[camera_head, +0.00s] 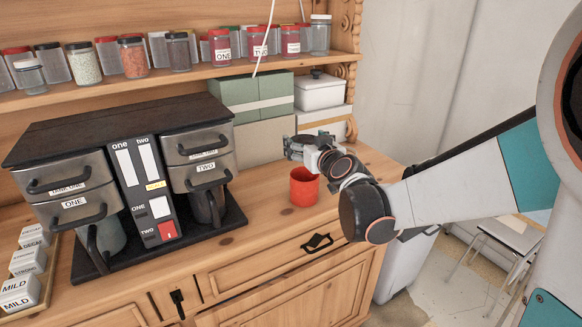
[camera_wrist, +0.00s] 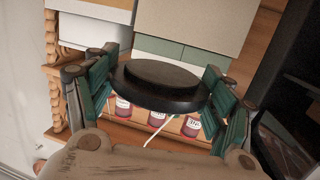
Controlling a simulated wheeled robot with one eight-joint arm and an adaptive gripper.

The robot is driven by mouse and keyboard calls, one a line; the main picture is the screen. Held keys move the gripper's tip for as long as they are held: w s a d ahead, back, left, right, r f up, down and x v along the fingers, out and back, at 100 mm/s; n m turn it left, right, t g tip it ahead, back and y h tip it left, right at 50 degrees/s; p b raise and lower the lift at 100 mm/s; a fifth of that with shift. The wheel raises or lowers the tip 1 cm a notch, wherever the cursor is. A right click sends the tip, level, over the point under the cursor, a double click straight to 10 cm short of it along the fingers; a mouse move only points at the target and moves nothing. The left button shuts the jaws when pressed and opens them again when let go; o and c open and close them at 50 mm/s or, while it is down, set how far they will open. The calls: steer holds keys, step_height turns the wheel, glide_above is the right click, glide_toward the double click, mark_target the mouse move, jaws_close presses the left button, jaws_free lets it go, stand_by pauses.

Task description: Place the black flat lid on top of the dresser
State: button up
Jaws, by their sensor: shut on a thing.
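The black flat lid (camera_wrist: 162,80) is round with a raised centre and sits between the fingers of my gripper (camera_wrist: 160,92) in the wrist view. My gripper (camera_head: 303,150) is shut on it. In the head view the gripper is above and behind the red cup (camera_head: 304,187), over the right part of the wooden dresser (camera_head: 262,208); the lid cannot be clearly made out there. The dresser has a counter, drawers below and a shelf (camera_head: 190,78) above.
A black coffee machine (camera_head: 120,120) fills the counter's left side. Green boxes (camera_head: 252,92) and a white lidded box (camera_head: 319,90) stand at the back. Jars line the shelf, including red-lidded ones (camera_head: 220,47). Bare counter lies around the cup.

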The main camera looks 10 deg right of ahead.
step_height(320, 180, down, 9)
steer(key=b, duration=0.2)
steer(key=shift+f+b, duration=0.1)
steer(key=shift+b, duration=0.25)
steer(key=shift+c, duration=0.3)
steer(key=o, duration=1.1)
